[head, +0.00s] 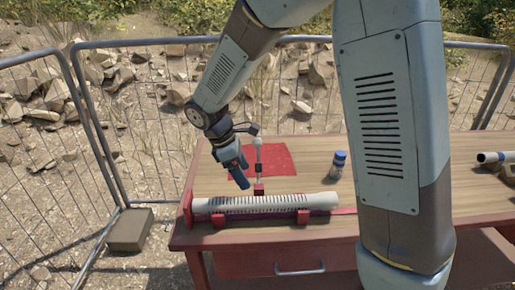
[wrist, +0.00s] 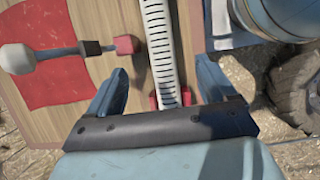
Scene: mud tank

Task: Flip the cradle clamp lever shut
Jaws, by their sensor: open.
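The clamp lever (head: 258,168) stands upright in the head view, with a pale knob on top and a red block at its foot, behind the cradle. In the wrist view the lever (wrist: 55,52) stretches left from its red block to the large pale knob. A white slotted tube (head: 265,203) lies in the red cradle (head: 303,217); it also shows in the wrist view (wrist: 160,45). My gripper (head: 240,178) is left of the lever, apart from it. In the wrist view my gripper (wrist: 162,68) has its fingers apart, with the tube seen between them and nothing held.
A red mat (head: 275,160) lies on the wooden table (head: 345,222) behind the lever. A blue-capped bottle (head: 338,164) stands right of it. A pale pipe (head: 492,157) lies at the far right. Wire fencing (head: 60,170) surrounds the table. A box (head: 130,229) sits on the ground at left.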

